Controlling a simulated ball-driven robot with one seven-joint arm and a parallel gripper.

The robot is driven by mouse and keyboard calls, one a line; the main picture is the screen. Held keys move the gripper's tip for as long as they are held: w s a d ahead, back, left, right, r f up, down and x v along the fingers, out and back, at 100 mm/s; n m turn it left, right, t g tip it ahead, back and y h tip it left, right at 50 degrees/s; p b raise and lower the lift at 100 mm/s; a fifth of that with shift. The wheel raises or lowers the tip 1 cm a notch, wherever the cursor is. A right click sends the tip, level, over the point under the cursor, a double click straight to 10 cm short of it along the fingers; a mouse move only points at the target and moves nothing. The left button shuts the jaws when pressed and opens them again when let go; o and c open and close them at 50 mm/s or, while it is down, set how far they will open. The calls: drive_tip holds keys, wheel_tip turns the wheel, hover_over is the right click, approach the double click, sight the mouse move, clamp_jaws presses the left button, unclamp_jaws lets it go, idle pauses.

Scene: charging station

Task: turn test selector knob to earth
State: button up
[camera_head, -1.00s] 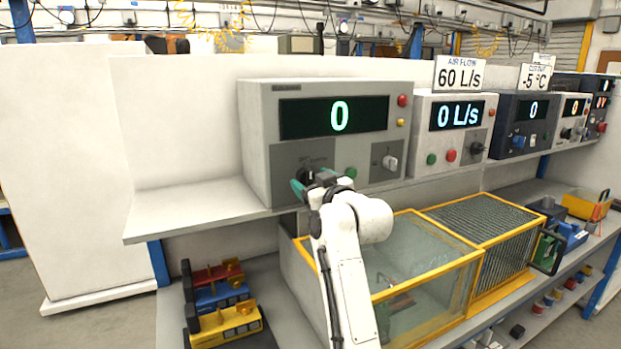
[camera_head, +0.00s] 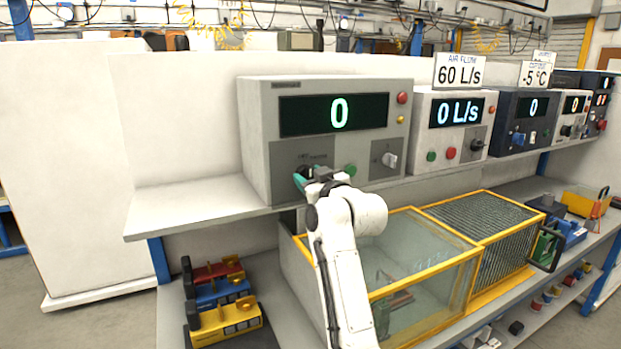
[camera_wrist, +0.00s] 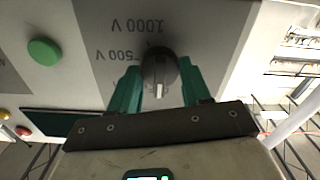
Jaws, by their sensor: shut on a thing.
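The test selector knob (camera_wrist: 158,72) is a dark round knob on the dark grey panel (camera_head: 285,157) of the left grey tester (camera_head: 257,139). My gripper (camera_wrist: 157,84) has green fingers, one on each side of the knob, and is shut on it. In the wrist view, which is upside down, a white mark on the knob points toward the bottom of the picture. The labels 1000 V and 500 V are readable there; an earth label is not readable. In the head view my gripper (camera_head: 307,179) mostly hides the knob.
A green button (camera_head: 350,171) sits right of my gripper, with a second, pale knob (camera_head: 389,160) beyond it. The tester's display (camera_head: 334,115) reads 0. A yellow-framed clear enclosure (camera_head: 425,265) stands below. The shelf (camera_head: 190,207) left of the tester is bare.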

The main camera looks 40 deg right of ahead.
drive_tip(key=shift+c, duration=0.6)
drive_tip(key=shift+m, duration=0.3)
drive_tip(key=m+p, duration=0.1)
drive_tip(key=m, duration=0.2)
drive_tip(key=shift+m, duration=0.3)
drive_tip(key=m+p, duration=0.2)
drive_tip(key=m, duration=0.3)
drive_tip(key=shift+m, duration=0.3)
drive_tip(key=o, duration=1.1)
drive_tip(key=shift+c, duration=0.2)
